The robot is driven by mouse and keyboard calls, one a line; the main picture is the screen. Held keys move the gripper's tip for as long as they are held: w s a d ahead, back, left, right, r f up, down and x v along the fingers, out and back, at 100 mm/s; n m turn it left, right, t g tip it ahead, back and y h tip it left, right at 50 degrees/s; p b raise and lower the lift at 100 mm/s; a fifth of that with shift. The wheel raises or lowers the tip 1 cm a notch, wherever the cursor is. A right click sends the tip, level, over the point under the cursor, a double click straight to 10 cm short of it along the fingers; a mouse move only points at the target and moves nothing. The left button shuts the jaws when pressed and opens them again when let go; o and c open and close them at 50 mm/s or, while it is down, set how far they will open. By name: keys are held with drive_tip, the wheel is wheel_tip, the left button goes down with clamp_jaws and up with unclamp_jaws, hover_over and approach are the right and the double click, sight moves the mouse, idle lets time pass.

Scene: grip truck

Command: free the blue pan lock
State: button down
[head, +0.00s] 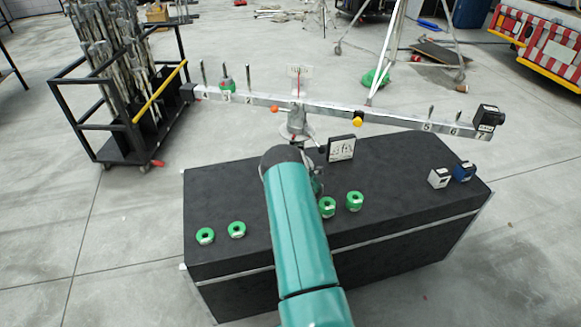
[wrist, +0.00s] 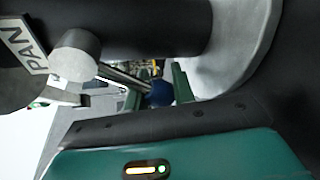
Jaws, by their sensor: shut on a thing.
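The blue pan lock (wrist: 158,94) shows in the wrist view as a round blue knob, beside a metal rod that runs from a pale round boss. My gripper (wrist: 156,86) has its two green fingers on either side of the blue knob and is shut on it. A PAN label (wrist: 22,41) is at the upper left of the wrist view. In the head view my green arm hides the gripper and the lock, at the foot of the grey mount (head: 297,122) under the long beam.
The metal beam (head: 330,113) tilts down to the right above the black case (head: 390,170). Several green weights (head: 237,229) lie on the case. A black cart (head: 130,140) stands at the left.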

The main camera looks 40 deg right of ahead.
drive_tip(key=shift+s+d+r, duration=0.1)
drive_tip(key=shift+d+r, duration=0.1)
drive_tip(key=shift+d, duration=0.05)
drive_tip(key=c, duration=1.2)
unclamp_jaws()
drive_tip(key=shift+f, duration=0.1)
drive_tip(key=shift+a, duration=0.15)
drive_tip(key=v, duration=1.3)
drive_tip(key=shift+s+a, duration=0.15)
drive_tip(key=shift+s, duration=0.15)
